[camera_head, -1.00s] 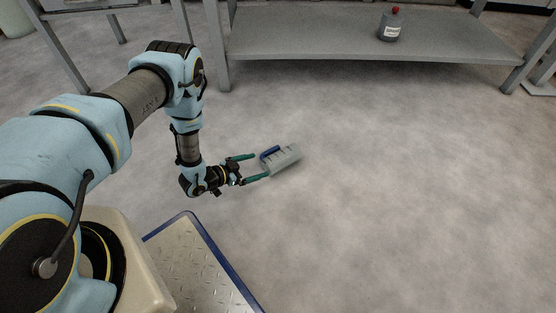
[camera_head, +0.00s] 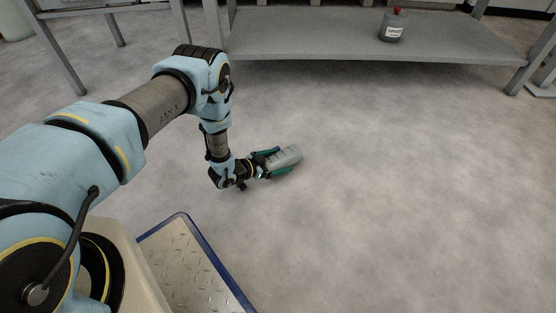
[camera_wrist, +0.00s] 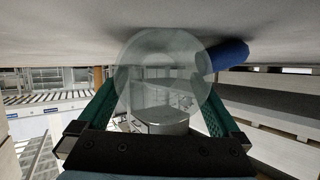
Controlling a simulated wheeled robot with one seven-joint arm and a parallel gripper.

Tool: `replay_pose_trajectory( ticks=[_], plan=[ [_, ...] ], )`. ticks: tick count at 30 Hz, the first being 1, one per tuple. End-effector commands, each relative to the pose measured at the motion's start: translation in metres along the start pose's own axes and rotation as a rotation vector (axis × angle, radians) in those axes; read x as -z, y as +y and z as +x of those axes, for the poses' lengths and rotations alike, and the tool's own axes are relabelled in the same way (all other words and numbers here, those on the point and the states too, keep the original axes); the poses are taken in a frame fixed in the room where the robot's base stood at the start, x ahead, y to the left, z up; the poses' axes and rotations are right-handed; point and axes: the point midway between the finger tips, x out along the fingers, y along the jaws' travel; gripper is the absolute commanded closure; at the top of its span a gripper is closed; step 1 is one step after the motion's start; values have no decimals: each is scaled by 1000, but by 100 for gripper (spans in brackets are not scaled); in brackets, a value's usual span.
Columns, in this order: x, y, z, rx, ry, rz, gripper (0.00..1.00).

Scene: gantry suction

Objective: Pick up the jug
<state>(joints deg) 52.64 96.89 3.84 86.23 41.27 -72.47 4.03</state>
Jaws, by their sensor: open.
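The jug (camera_head: 287,156) is a pale grey, see-through vessel on the concrete floor and appears to lie on its side. In the wrist view its clear round end (camera_wrist: 165,60) faces the camera, and its blue handle (camera_wrist: 229,54) shows at the upper right. My gripper (camera_head: 280,161) is open, with its green fingers reaching along both sides of the jug. In the wrist view the fingers (camera_wrist: 160,92) stand left and right of the jug. I cannot tell whether they touch it. The handle is mostly hidden in the head view.
A grey bench's low shelf (camera_head: 330,40) lies behind, holding a grey bottle with a red cap (camera_head: 393,27). The bench's legs stand at its ends. The floor (camera_head: 400,180) to the right of the jug is clear.

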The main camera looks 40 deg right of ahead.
Motion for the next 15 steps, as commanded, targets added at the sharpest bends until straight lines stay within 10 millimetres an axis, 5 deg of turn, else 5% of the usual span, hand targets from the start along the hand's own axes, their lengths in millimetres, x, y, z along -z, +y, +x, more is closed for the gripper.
replay_pose_trajectory(
  ticks=[3, 15],
  plan=[
    [1, 0, -1, 0, 0, 0, 1],
    [0, 0, -1, 0, -1, 0, 46]
  ],
)
